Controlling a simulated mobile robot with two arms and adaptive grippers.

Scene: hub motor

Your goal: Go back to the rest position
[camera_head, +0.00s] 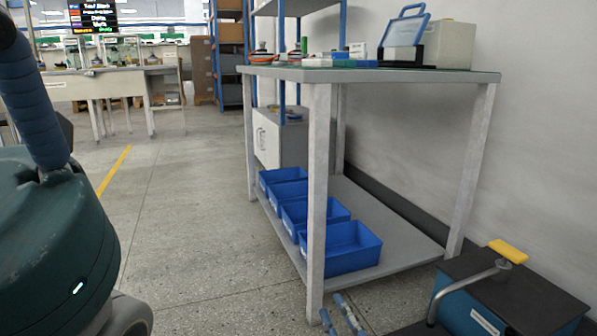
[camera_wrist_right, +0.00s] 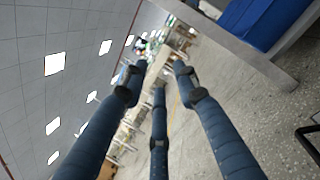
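In the head view, blue-and-grey fingertips of my right gripper (camera_head: 341,311) show at the bottom edge, low in front of the workbench (camera_head: 375,74). The rest of that gripper and arm is cut off there. In the right wrist view, the three dark blue fingers of this gripper (camera_wrist_right: 160,78) are spread apart with nothing between them. The gripper is open and empty, touching nothing that I can see. I cannot make out my left gripper in either view.
Blue bins (camera_head: 352,256) stand on the bench's lower shelf (camera_head: 385,228). A dark-topped blue box (camera_head: 510,298) with a yellow block is at lower right. Floor (camera_head: 190,220) left of the bench is clear.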

